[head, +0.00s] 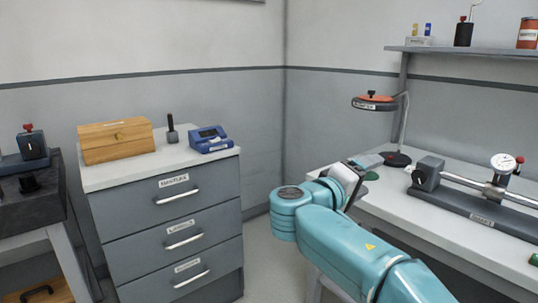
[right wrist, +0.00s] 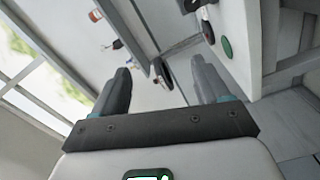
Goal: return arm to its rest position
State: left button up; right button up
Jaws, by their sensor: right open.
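My right arm (head: 345,245) is teal and reaches in from the bottom right of the head view, bent at a round joint. My right gripper (head: 352,178) is at its far end, by the near left edge of the workbench (head: 425,215). In the right wrist view the two fingers of the right gripper (right wrist: 160,68) stand well apart with nothing between them. That view is tilted, with a pale surface and a green button beyond the fingers. My left arm and gripper are not in view.
A grey drawer cabinet (head: 175,222) stands left, with a wooden box (head: 116,141) and a blue device (head: 210,139) on top. The workbench holds a red-topped lamp (head: 374,103) and a measuring fixture (head: 475,190). Open floor shows between cabinet and bench.

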notch_tip(320, 180, down, 23)
jog(key=a+n+g+y+p, duration=0.35)
jog(key=n+y+p, duration=0.25)
jog(key=y+p, duration=0.3)
jog(key=s+a+f+m+g+y+p, duration=0.1)
jog(key=s+a+f+g+y+p, duration=0.2)
jog(key=s+f, duration=0.4)
jog(key=s+a+f+m+g+y+p, duration=0.1)
jog(key=s+f+g+y+p, duration=0.3)
jog(key=s, duration=0.6)
jog(key=s+r+m+y+p, duration=0.1)
jog(key=s+m+y+p, duration=0.1)
jog(key=s+m+p, duration=0.8)
jog(key=s, duration=0.8)
jog(key=shift+r, duration=0.25)
